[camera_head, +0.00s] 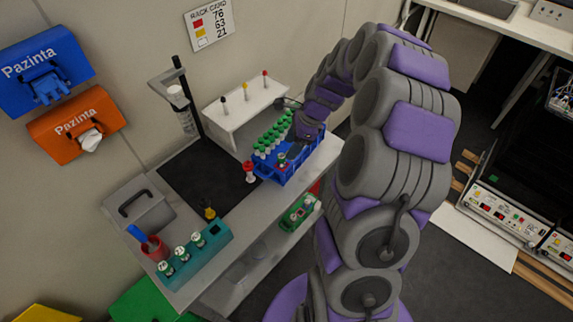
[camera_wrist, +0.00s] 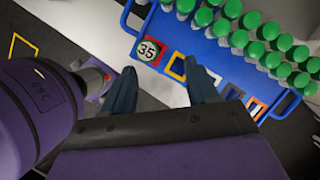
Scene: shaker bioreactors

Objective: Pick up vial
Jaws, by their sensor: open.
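A blue rack (camera_head: 287,174) on the bench holds rows of green-capped vials (camera_head: 268,141). In the wrist view, the blue rack (camera_wrist: 191,39) and many green caps (camera_wrist: 241,38) fill the upper right. A round white top marked 35 with a green rim (camera_wrist: 148,50), seemingly a vial's cap, sits in a red-framed square at the rack's near left part. My gripper (camera_wrist: 162,90) is open and empty, its two fingers apart just below the 35 cap in the picture. I cannot tell the height gap. In the head view, my gripper is largely hidden by my arm beside the rack.
A teal rack (camera_head: 215,240) with several vials stands at the bench's front left, near a red cup (camera_head: 154,248). A red-topped item (camera_head: 250,171) stands left of the blue rack. A white shelf (camera_head: 240,112) is behind it. The black mat (camera_head: 200,172) is mostly clear.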

